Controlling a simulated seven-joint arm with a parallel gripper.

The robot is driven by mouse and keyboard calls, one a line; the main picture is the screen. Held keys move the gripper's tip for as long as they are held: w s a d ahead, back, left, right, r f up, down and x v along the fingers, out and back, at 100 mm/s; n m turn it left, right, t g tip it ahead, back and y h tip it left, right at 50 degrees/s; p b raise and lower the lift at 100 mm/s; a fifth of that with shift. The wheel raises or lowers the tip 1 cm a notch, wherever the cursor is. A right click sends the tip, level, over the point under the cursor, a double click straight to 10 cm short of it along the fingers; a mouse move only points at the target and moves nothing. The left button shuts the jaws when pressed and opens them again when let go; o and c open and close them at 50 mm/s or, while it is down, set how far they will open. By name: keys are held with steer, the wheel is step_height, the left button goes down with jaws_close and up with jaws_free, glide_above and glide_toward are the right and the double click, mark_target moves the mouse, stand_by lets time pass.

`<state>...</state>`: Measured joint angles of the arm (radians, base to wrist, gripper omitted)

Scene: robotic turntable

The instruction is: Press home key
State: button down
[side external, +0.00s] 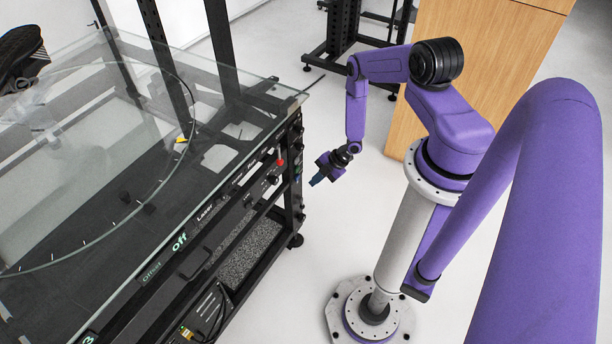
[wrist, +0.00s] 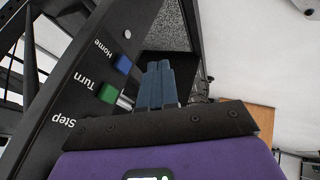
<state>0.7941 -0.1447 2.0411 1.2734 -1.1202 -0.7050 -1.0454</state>
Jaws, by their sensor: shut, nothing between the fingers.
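The home key is a blue square button (wrist: 123,64) beside the label "Home" on the dark control panel (wrist: 75,80) in the wrist view. My gripper (wrist: 159,67) is shut and empty, its blue-grey fingers together. In that view the fingertips are just right of the blue key; I see no contact. In the side external view my gripper (side external: 316,181) hangs in the air to the right of the turntable frame (side external: 297,185), with a gap between them. The home key cannot be made out in the side external view.
A green key (wrist: 108,93) labelled "Turn" sits beside the blue one, with a "Step" label further along. The glass tabletop (side external: 130,130) and a red knob (side external: 280,162) are on the turntable. Open floor lies right of it, before a wooden cabinet (side external: 470,60).

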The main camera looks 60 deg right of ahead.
mark_target(298, 175)
steer(key=shift+w, duration=2.05)
steer(key=shift+w, duration=1.2)
steer(key=shift+a, duration=0.1)
steer(key=s+d+r, duration=0.3)
steer(key=s+r, duration=0.4)
steer(key=s, duration=0.3)
steer(key=shift+d+r, duration=0.3)
steer(key=shift+d, duration=0.1)
